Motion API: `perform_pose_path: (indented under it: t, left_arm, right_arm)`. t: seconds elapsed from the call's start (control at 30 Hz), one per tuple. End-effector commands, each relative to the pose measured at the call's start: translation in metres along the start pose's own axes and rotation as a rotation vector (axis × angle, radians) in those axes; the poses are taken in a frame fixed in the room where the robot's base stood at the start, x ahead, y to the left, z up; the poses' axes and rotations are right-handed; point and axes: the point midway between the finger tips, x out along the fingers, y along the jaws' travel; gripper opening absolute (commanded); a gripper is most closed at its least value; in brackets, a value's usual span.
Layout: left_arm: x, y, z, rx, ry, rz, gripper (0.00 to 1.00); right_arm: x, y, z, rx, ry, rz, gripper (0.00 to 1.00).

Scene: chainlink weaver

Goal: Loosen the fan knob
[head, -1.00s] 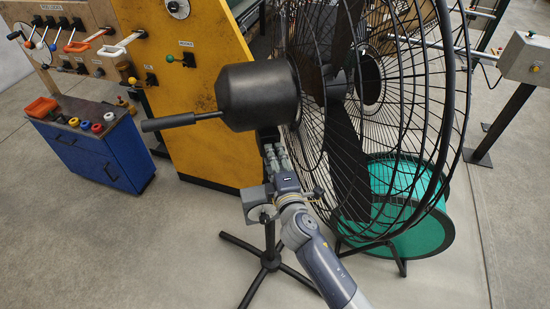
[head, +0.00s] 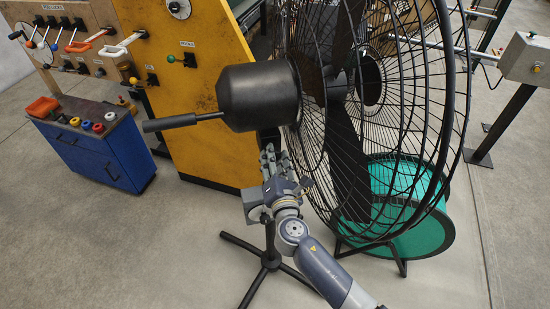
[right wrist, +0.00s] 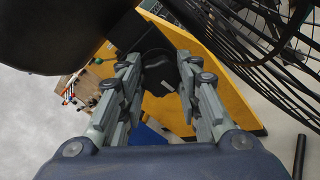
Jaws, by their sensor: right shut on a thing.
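The black pedestal fan has a motor housing (head: 259,97) with a rod handle (head: 182,121) on its left and a large wire cage (head: 425,130) on its right. My right gripper (head: 271,160) is under the housing, at the fan's post. In the right wrist view, a dark round knob (right wrist: 159,66) is at the far end between my fingers (right wrist: 160,75), and the right gripper is shut on it. In the head view the fingers hide the knob. My left gripper is in neither view.
A yellow panel (head: 195,125) stands behind the fan. A blue cabinet (head: 95,155) is at the left. A teal drum (head: 425,235) sits behind the cage at the right. Fan stand legs (head: 250,245) spread below my arm. Grey floor is open at front left.

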Motion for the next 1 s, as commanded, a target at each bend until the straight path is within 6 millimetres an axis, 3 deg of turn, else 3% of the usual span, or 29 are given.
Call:
perform_pose_path:
  t: [0.43, 1.0]
  left_arm:
    - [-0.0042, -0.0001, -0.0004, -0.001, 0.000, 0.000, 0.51]
    - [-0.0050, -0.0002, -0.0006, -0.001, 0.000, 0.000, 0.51]
  right_arm:
    - [-0.0001, -0.0007, -0.0007, -0.305, -0.028, 0.007, 0.08]
    - [0.0001, -0.0008, -0.0006, -0.388, -0.037, 0.009, 0.08]
